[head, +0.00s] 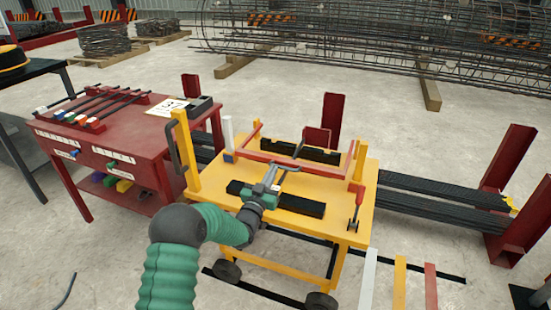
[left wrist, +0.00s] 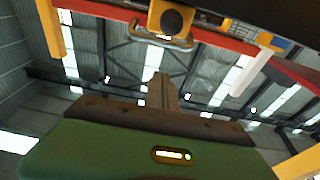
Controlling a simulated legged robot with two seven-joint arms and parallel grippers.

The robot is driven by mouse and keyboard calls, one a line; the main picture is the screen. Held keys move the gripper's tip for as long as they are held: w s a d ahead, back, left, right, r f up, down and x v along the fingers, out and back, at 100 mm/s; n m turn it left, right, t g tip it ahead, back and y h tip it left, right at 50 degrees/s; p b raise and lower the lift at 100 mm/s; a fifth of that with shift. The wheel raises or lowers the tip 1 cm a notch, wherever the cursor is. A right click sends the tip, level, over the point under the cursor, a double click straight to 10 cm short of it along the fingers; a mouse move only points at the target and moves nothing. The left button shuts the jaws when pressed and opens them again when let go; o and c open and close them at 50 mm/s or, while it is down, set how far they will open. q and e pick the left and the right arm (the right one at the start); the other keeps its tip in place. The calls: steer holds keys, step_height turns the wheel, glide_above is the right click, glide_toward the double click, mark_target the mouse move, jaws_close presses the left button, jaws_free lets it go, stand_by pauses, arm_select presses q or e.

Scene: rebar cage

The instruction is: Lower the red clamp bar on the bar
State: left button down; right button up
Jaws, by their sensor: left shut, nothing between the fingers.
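The red clamp bar (head: 318,170) spans the top of the yellow cart (head: 345,212), with red side arms running back from its ends. It also crosses the top of the left wrist view (left wrist: 220,40), against the roof. A grey handle (left wrist: 160,38) hangs by a yellow block there. My left gripper (head: 284,172) is over the cart at the middle of the red clamp bar. Its fingers (left wrist: 160,92) are shut and empty in the left wrist view, just apart from the handle. Whether they touch the bar is unclear in the head view. My right gripper is out of view.
Black slotted blocks (head: 302,205) lie on the cart, with a yellow post (head: 186,150) at its left and a red-handled toggle (head: 356,205) at its right. A red tool table (head: 85,130) stands left. Black bars on red stands (head: 508,160) extend right.

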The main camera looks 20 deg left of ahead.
arm_select(q)
steer(key=s, duration=0.1)
steer(key=s+f, duration=0.1)
steer(key=s, duration=0.1)
steer(key=shift+d, duration=0.15)
steer(key=shift+f, duration=0.15)
steer(key=d+g, duration=0.1)
steer(key=d+f+g, duration=0.1)
steer(key=s+d+g, duration=0.1)
steer(key=shift+d+f+m+h, duration=0.15)
steer(key=shift+d+m+h, duration=0.25)
steer(key=s+d+f+g, duration=0.25)
steer(key=s+g, duration=0.25)
steer(key=s, duration=0.7)
steer(key=s+d+f+g, duration=0.2)
steer(key=s+d+g, duration=0.2)
steer(key=s, duration=0.8)
steer(key=s+d+f+g, duration=0.3)
steer(key=s+g, duration=0.2)
steer(key=s, duration=0.6)
steer(key=w+p+v, duration=0.3)
steer(key=p+v, duration=1.1)
steer(key=w+r+p+v, duration=0.1)
steer(key=w+p+v, duration=0.2)
steer(key=p+v, duration=1.1)
steer(key=shift+r+p, duration=0.4)
steer(key=shift+p, duration=0.1)
